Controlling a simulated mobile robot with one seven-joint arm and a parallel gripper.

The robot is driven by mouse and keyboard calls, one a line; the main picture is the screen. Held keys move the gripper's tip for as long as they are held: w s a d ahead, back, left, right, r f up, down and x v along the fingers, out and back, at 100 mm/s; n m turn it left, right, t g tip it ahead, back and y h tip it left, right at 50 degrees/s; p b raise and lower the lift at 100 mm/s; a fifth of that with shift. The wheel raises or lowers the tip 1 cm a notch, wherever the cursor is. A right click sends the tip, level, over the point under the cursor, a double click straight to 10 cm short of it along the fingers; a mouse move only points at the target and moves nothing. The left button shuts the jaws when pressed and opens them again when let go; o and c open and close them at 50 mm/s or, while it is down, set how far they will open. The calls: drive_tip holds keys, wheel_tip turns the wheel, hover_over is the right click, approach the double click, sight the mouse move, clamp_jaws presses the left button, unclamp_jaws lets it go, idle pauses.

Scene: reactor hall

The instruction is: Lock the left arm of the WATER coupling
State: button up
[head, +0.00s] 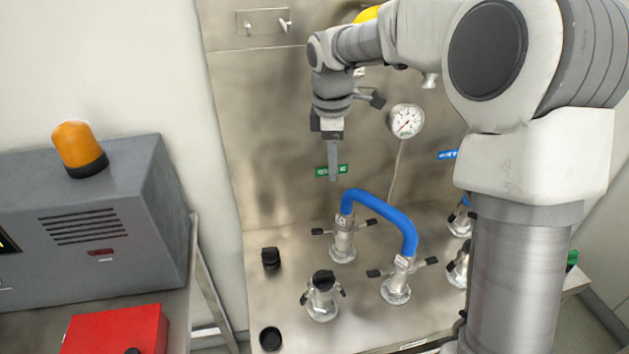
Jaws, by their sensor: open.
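Several metal couplings with black-tipped side arms stand on the steel panel. A blue hose (382,208) joins a rear coupling (343,243) to a front coupling (396,287); the arms of both stick out sideways. A third coupling (321,303) at the front left has a black cap, and its arms hang down. I cannot read which coupling is WATER; the green label (322,171) and the blue label (447,155) are too small. My gripper (333,176) is open and empty, seen edge-on, pointing down in front of the green label, apart from the couplings.
Two couplings (460,222) at the right are partly hidden by my arm. A pressure gauge (406,121) is on the back panel. Loose black caps (271,258) lie on the left of the panel. A grey cabinet (90,225) with an orange beacon and a red case (115,332) stand left.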

sight(319, 230)
drive_tip(key=w+f+n, duration=0.1)
drive_tip(key=f, duration=0.7)
drive_tip(key=w+a+f+n, duration=0.1)
drive_tip(key=w+f, duration=0.1)
drive_tip(key=f, duration=0.6)
drive_tip(key=w+a+f+n+g, duration=0.1)
drive_tip(key=f, duration=0.7)
drive_tip(key=shift+w+a+f+y+b, duration=0.2)
drive_tip(key=shift+w+a+y+b, duration=0.1)
drive_tip(key=shift+w+b, duration=0.1)
clamp_jaws()
